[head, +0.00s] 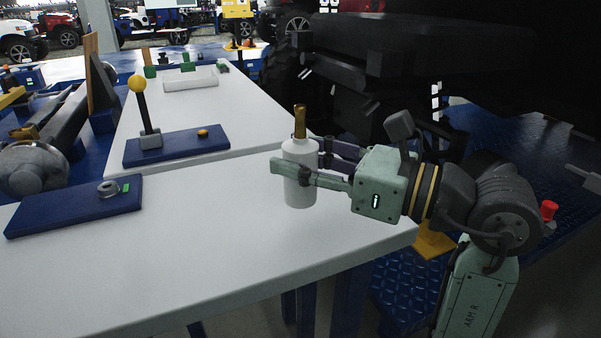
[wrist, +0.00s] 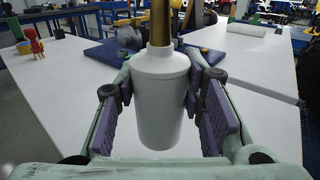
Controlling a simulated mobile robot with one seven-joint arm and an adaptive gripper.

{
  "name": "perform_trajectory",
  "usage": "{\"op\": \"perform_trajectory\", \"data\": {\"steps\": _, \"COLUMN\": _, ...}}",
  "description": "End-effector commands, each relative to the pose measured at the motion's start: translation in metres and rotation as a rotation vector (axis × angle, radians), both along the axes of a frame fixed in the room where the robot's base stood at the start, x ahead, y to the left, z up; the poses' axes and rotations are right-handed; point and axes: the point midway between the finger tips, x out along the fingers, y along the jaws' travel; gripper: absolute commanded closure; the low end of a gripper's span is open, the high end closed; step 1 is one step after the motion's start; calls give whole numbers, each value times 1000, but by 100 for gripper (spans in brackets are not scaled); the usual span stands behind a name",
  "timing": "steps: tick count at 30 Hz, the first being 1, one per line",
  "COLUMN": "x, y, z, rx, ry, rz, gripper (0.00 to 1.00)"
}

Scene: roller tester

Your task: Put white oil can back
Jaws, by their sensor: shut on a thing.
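The white oil can (head: 300,180) has a brass-coloured neck and stands upright at the right part of the near white table (head: 190,265). My gripper (head: 300,172) reaches in from the right and is shut on the can's body, one finger on each side. In the wrist view the can (wrist: 160,105) sits between the purple finger pads, with its neck pointing up out of the picture. Its base appears at or just above the table top; I cannot tell whether it touches.
A blue plate with a grey ring (head: 108,188) lies left on the table. A blue base holds a lever with a yellow knob (head: 137,84). A dark vehicle (head: 400,60) looms behind my arm. The table's front middle is clear.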

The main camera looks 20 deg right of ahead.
Motion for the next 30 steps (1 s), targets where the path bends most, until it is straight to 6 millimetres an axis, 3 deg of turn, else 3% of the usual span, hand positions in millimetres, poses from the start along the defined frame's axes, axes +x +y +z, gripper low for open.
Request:
{"op": "perform_trajectory", "data": {"steps": 6, "x": 21, "y": -7, "z": -2, "rx": 1, "ry": -1, "rz": 1, "gripper": 100}}
{"op": "perform_trajectory", "data": {"steps": 15, "x": 21, "y": -8, "z": -36, "rx": 3, "ry": 1, "rz": -1, "gripper": 100}}
{"op": "perform_trajectory", "data": {"steps": 26, "x": 21, "y": -8, "z": -41, "rx": 0, "ry": 0, "rz": -1, "gripper": 100}}
{"op": "perform_trajectory", "data": {"steps": 27, "x": 21, "y": -7, "z": -41, "rx": 0, "ry": 0, "rz": 0, "gripper": 64}}
{"op": "perform_trajectory", "data": {"steps": 30, "x": 21, "y": -7, "z": -40, "rx": 0, "ry": 0, "rz": 0, "gripper": 57}}
